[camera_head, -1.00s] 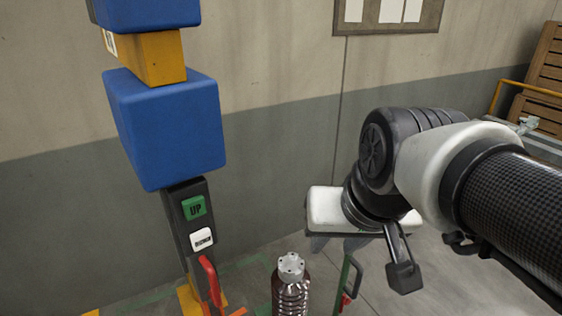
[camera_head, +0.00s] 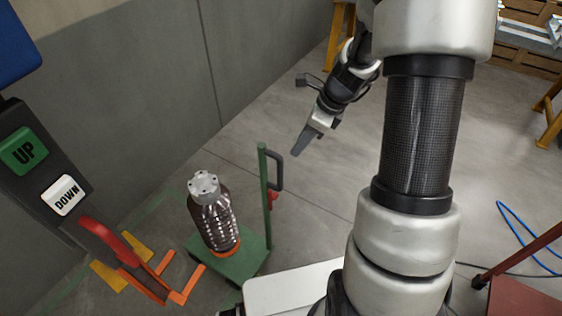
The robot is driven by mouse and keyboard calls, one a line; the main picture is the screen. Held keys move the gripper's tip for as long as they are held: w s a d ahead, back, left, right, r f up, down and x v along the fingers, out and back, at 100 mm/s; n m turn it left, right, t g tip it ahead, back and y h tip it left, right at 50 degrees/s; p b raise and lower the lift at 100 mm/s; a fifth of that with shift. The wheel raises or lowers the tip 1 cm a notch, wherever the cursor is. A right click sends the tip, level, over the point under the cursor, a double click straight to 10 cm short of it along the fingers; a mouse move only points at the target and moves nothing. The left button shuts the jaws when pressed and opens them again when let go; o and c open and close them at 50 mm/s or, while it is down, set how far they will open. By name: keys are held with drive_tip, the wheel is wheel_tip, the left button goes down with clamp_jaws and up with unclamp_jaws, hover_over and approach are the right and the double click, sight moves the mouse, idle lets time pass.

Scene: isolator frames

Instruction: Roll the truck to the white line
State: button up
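The truck is a low green platform (camera_head: 240,262) with an upright green post (camera_head: 265,200). A dark handle (camera_head: 279,170) and a small red lever (camera_head: 272,200) are on the post. A ribbed brown bottle-shaped vessel (camera_head: 217,222) with a grey bolted cap and an orange base stands on the platform. My gripper (camera_head: 302,142) hangs in the air above and right of the handle, apart from it, pointing down-left. One dark finger shows clearly; its opening cannot be told. No white line shows on the floor.
Orange forks (camera_head: 165,280) lie beside the truck. A blue cable (camera_head: 525,235) and red stand (camera_head: 510,295) are at right. The middle floor is open.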

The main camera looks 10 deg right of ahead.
sight(280, 170)
drive_tip(key=b+x, duration=0.3)
drive_tip(key=x, duration=1.3)
drive_tip(key=shift+f, duration=0.1)
clamp_jaws()
